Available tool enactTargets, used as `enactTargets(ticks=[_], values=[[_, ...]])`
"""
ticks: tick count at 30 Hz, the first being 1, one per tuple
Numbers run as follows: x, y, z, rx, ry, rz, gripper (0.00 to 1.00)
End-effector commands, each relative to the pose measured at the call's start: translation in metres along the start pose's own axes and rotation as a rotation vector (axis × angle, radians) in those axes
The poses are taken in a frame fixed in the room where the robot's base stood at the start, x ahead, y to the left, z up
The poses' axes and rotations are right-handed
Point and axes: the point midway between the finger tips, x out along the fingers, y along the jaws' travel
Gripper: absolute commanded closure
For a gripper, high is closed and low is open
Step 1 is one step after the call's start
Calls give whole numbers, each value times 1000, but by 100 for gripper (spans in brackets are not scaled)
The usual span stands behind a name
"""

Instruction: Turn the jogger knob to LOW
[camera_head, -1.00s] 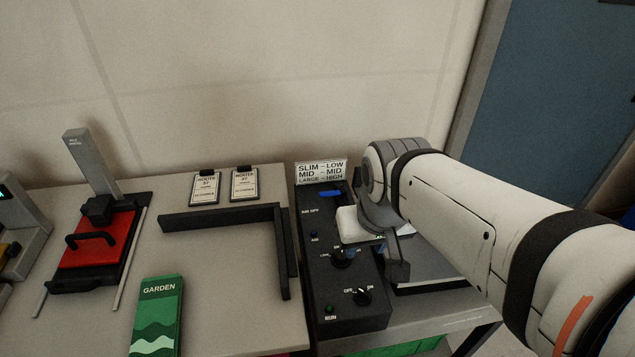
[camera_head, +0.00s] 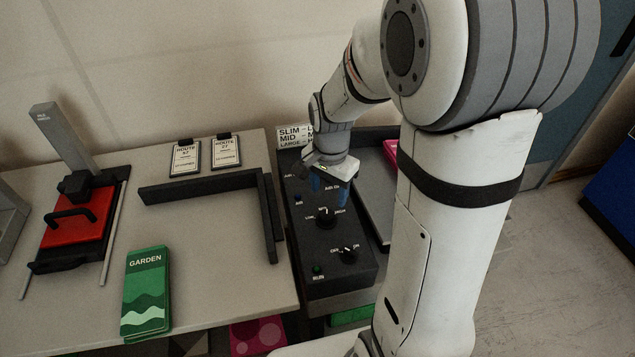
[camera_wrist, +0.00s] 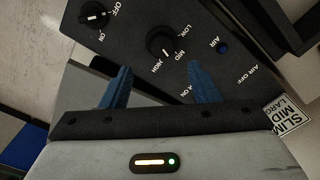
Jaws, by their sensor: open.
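The jogger knob (camera_head: 326,217) is a round black knob on the black control panel (camera_head: 318,265), with LOW, MID and HIGH printed around it. In the wrist view the knob (camera_wrist: 160,42) shows a white mark on the MID/HIGH side; I cannot tell exactly which label it points at. My gripper (camera_head: 329,188) is open and empty above the panel, just behind the knob in the head view. In the wrist view my gripper's blue fingers (camera_wrist: 160,84) are apart, and the knob lies beyond them, roughly centred between them, not touched.
A SLIM/MID/LARGE sign (camera_head: 291,136) stands behind, partly hidden. A black L-shaped fence (camera_head: 205,190) and green GARDEN leaflets (camera_head: 147,292) are on the table to the left.

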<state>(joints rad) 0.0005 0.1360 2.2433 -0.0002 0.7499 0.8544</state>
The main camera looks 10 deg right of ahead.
Motion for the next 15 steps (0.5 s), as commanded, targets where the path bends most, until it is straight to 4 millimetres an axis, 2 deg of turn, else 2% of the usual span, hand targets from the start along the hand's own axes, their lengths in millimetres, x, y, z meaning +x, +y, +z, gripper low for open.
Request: enactTargets(ticks=[8,15], values=[[29,-4,-3,49,-11,13,44],[68,-4,-2,47,-12,14,44]])
